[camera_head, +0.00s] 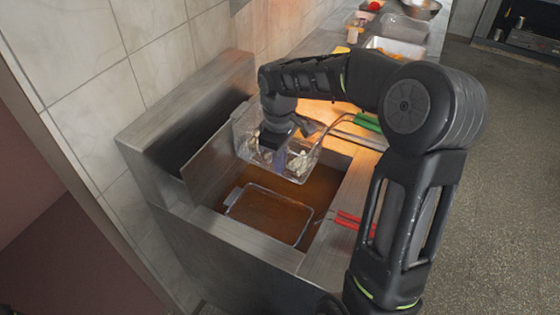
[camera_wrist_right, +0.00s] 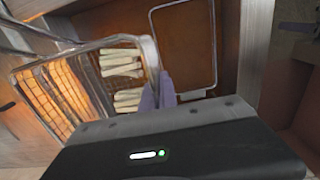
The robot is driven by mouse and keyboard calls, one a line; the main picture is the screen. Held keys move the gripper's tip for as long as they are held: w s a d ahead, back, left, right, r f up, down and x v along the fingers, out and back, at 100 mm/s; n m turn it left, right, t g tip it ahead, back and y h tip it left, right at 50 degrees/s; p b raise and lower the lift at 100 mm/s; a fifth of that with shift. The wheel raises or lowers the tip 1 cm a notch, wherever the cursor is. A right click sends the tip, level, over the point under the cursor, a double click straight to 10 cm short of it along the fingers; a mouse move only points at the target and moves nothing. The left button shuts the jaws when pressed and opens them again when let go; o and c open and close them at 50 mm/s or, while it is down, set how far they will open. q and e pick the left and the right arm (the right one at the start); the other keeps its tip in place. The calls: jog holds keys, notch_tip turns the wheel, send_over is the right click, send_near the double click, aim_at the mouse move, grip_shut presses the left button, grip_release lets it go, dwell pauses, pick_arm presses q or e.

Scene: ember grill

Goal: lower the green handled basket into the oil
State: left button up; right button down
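The green handled basket (camera_head: 300,167) is a clear wire basket with pale pieces inside, at the back half of the fryer well. It appears raised above the brown oil (camera_head: 320,190). Its green grip (camera_head: 367,122) points right over the counter, partly behind my arm. My left gripper is not in view.
A second wire basket (camera_head: 232,207) with red handles (camera_head: 346,219) sits low in the front half of the oil. The steel fryer wall (camera_head: 225,150) rises at the left. Trays and bowls (camera_head: 405,27) stand on the far counter.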

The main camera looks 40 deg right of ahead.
jog(key=c, duration=2.1)
grip_release()
jog(key=o, duration=0.5)
jog(key=shift+a+r+b, duration=0.1)
jog(key=shift+r+b, duration=0.4)
jog(key=shift+r, duration=3.4)
